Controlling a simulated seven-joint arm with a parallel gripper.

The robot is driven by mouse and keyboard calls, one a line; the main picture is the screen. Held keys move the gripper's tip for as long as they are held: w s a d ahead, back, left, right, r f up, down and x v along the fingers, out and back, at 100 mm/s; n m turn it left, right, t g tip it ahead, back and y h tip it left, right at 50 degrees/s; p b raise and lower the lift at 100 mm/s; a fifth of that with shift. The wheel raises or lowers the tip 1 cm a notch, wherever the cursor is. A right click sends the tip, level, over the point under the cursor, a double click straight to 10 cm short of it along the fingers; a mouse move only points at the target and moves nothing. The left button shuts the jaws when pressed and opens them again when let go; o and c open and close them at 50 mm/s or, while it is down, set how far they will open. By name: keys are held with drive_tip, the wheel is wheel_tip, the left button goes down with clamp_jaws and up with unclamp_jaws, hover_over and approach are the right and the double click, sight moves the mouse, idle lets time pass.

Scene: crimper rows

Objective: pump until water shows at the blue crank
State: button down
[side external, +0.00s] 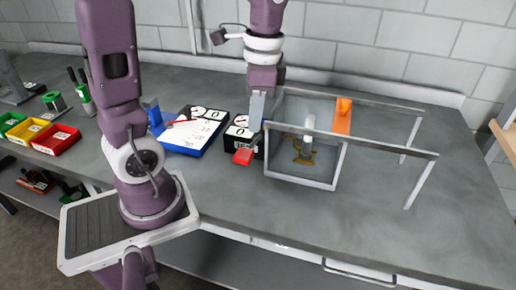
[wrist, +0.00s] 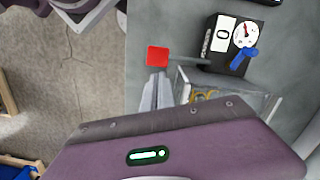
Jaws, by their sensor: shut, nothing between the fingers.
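A black box (side external: 240,140) with a white dial and a "0" display stands on the bench; it also shows in the wrist view (wrist: 238,67). In the wrist view a blue crank (wrist: 244,61) sits on the box beside the dial. A red pad (side external: 243,156) sticks out in front of the box, and in the wrist view the red pad (wrist: 157,57) is at the end of a thin grey rod. My gripper (side external: 257,125) is shut and empty, pointing down beside the box. In the wrist view its fingertips (wrist: 158,76) are just below the red pad; I cannot tell whether they touch.
A clear-walled tank (side external: 340,170) with grey rails stands right of the box, with an orange piece (side external: 343,116) at its far side. A blue-edged board (side external: 187,148) lies to the left. Coloured bins (side external: 52,139) stand far left. The bench front right is clear.

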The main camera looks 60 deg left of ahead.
sight(248, 153)
drive_tip(key=shift+s+a+r, duration=0.2)
drive_tip(key=shift+s+r, duration=0.35)
drive_tip(key=shift+f, duration=0.1)
drive_tip(key=shift+s+a+f, duration=0.1)
drive_tip(key=shift+s+f, duration=0.05)
drive_tip(key=shift+f, duration=1.55)
drive_tip(key=shift+s+a+f, duration=0.1)
drive_tip(key=shift+s+f, duration=0.05)
drive_tip(key=shift+f, duration=1.55)
drive_tip(key=shift+d+f, duration=0.1)
drive_tip(key=shift+f, duration=2.1)
drive_tip(key=shift+w, duration=0.1)
